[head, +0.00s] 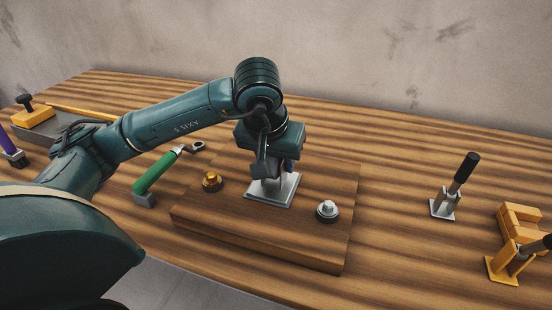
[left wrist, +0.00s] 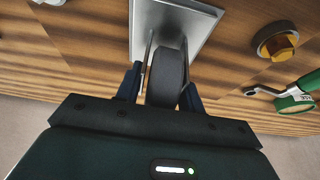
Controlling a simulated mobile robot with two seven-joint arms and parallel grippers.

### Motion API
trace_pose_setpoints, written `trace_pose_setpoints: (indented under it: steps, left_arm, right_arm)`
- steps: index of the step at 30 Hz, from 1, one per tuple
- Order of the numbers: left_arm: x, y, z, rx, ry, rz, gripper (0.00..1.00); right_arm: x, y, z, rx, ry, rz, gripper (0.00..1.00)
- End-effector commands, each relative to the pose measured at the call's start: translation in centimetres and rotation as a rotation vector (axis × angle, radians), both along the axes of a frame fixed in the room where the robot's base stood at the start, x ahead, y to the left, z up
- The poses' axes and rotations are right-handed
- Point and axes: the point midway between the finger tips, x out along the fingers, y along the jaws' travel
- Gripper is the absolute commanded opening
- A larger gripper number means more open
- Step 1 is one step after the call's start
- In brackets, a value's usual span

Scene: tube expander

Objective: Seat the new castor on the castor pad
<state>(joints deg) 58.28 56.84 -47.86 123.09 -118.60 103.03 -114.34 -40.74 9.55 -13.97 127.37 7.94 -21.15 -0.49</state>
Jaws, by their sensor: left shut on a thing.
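My left gripper (head: 270,172) points down over the middle of the wooden board. In the left wrist view, its two blue fingers (left wrist: 163,85) are shut on a castor, whose dark grey wheel (left wrist: 166,78) stands between them. A flat silver plate (head: 268,195) lies under the gripper on the board and also shows in the left wrist view (left wrist: 200,20). I cannot tell whether this plate is the castor pad or the castor's own plate, or whether the castor touches it. The gripper hides most of the castor in the head view. My right gripper is not in view.
On the board, a gold hex fastener (head: 212,181) sits left of the plate and a silver one (head: 327,209) sits right. A green-handled tool (head: 158,172) lies left of the board. A black-handled clamp (head: 457,185) and a yellow clamp (head: 508,262) stand at right.

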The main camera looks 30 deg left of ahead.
Motion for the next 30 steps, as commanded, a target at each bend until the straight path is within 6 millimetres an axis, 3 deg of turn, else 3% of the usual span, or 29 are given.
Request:
trace_pose_setpoints:
  steps: [25, 26, 30]
  left_arm:
    - [-0.03, -0.01, -0.15, 0.000, 0.002, 0.000, 0.04]
    - [-0.03, -0.02, -0.16, 0.000, 0.002, 0.000, 0.41]
    - [-0.02, -0.02, -0.15, 0.000, 0.001, 0.000, 0.52]
  right_arm:
    - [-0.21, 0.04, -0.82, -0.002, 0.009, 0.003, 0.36]
    - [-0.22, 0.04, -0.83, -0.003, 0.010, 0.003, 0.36]
    - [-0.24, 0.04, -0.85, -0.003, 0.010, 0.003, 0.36]
